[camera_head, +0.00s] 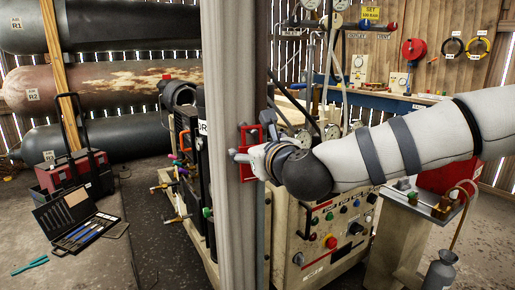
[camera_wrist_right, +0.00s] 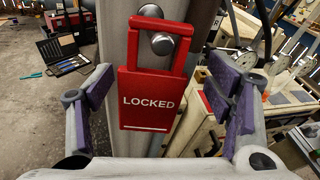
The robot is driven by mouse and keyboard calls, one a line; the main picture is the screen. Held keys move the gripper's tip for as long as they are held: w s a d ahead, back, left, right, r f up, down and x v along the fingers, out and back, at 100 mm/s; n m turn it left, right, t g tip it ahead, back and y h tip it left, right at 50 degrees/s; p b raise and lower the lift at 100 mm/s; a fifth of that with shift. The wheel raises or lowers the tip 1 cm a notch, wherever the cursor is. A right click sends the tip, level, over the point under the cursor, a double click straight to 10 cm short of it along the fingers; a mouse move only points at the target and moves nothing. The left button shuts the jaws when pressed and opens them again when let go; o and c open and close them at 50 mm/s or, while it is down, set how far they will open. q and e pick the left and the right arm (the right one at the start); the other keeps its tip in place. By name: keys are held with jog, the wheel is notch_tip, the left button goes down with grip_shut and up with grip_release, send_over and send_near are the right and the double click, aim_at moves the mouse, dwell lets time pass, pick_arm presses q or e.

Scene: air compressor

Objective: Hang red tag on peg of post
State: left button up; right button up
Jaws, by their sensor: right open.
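The red tag (camera_wrist_right: 150,98) reads "LOCKED" and hangs upright against the grey post (camera_wrist_right: 118,45) in the right wrist view. A round metal peg end (camera_wrist_right: 162,43) shows inside the tag's loop, and a second one (camera_wrist_right: 150,11) shows just above the loop's top bar. In the head view the tag (camera_head: 243,171) is partly hidden at the post (camera_head: 233,70), beside a peg (camera_head: 238,155). My right gripper (camera_wrist_right: 162,95) is open, with purple-padded fingers on either side of the tag and apart from it. My left gripper is not in view.
A control panel cabinet (camera_head: 325,240) stands behind the post at right. A small side table (camera_head: 420,198) is farther right. An open tool case (camera_head: 75,225) and a red toolbox (camera_head: 72,172) lie on the floor at left. Large tanks (camera_head: 120,85) fill the back left.

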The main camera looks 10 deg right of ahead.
jog(key=v, duration=1.2)
jog(key=s+a+f+n+g+y+p, duration=0.1)
jog(key=s+f+n+g, duration=0.45)
jog(key=f, duration=0.85)
jog(key=s+a+f+n+g+p, duration=0.1)
jog(key=s+f+n+g, duration=0.2)
jog(key=s+f+n, duration=0.85)
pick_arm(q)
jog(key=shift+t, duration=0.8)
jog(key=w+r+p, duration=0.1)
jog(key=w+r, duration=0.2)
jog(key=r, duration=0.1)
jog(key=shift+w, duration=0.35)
pick_arm(e)
jog(key=s+d+f+n+g+h, duration=0.1)
jog(key=s+d+f+n+g, duration=0.2)
jog(key=s, duration=0.6)
jog(key=s+d+f+n+g+h, duration=0.1)
jog(key=s+d+f+n+g, duration=0.2)
jog(key=s+f+n, duration=0.4)
jog(key=s+d+f+n+g+h, duration=0.1)
jog(key=s+d+f+n+g, duration=0.3)
jog(key=s, duration=0.8)
notch_tip(320, 180, down, 2)
jog(key=shift+d+f+n, duration=0.2)
jog(key=shift+d+n, duration=0.25)
jog(key=shift+n, duration=0.15)
jog(key=shift+w, duration=0.1)
